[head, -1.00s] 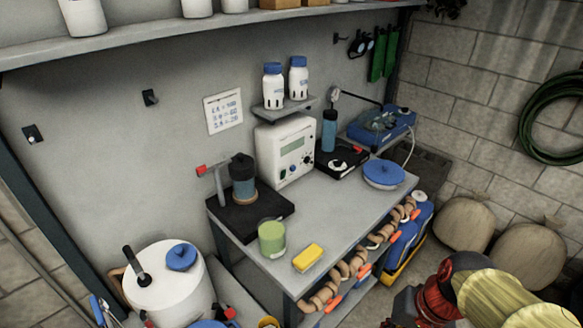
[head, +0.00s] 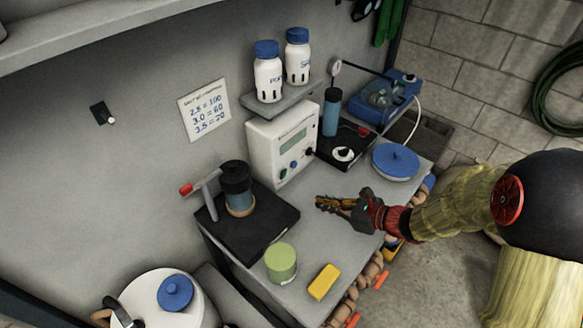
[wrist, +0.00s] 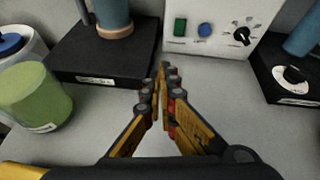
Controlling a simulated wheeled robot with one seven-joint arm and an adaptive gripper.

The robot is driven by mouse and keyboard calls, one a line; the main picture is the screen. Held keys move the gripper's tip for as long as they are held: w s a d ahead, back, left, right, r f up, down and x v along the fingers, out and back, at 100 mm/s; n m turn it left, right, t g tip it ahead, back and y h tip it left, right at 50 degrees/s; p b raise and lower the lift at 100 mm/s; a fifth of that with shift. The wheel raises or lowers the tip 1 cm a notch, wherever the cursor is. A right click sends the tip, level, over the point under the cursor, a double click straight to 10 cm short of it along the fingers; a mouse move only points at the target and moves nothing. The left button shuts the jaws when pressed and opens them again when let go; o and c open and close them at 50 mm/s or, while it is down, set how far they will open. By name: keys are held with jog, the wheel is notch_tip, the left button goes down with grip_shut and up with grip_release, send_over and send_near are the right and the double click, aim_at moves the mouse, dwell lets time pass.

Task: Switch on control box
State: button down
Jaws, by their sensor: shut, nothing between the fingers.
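The control box (head: 283,148) is a white upright box with a display, standing against the wall at the back of the grey bench. In the wrist view its lower front (wrist: 222,28) shows a green rectangular switch (wrist: 180,27), a round blue button (wrist: 205,30) and a black knob (wrist: 242,36). My gripper (head: 322,203) is above the bench in front of the box, apart from it. The box's display is outside the wrist view.
A black stand with a blue cylinder (head: 238,190) is left of the box. A black base with a white dial (head: 343,154) is to its right. A green can (head: 281,263), a yellow block (head: 324,282) and a blue-lidded dish (head: 395,162) stand on the bench. Two bottles (head: 268,78) sit on a small shelf above.

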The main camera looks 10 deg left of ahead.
jog(key=shift+w+d+r+m+t, duration=0.1)
jog(key=shift+w+r+m+t, duration=0.3)
jog(key=shift+w+m, duration=0.15)
jog(key=shift+w+d+r+m+t, duration=0.1)
jog(key=shift+w+r+m+t, duration=0.2)
jog(key=shift+w+r+m, duration=0.25)
jog(key=shift+f, duration=0.15)
jog(key=b, duration=0.3)
send_near(283, 177)
jog(key=f, duration=0.2)
jog(key=a+f, duration=0.1)
jog(key=shift+w+a, duration=0.1)
jog(key=shift+w, duration=0.25)
jog(key=shift+w+a+r, duration=0.15)
jog(key=shift+w+a, duration=0.15)
jog(key=shift+a, duration=0.2)
jog(key=shift+w+a+r, duration=0.15)
jog(key=shift+w+a, duration=0.15)
jog(key=shift+a, duration=0.15)
jog(key=shift+w+a+r, duration=0.2)
jog(key=shift+w+a, duration=0.2)
jog(key=shift+a, duration=0.2)
jog(key=shift+r, duration=0.1)
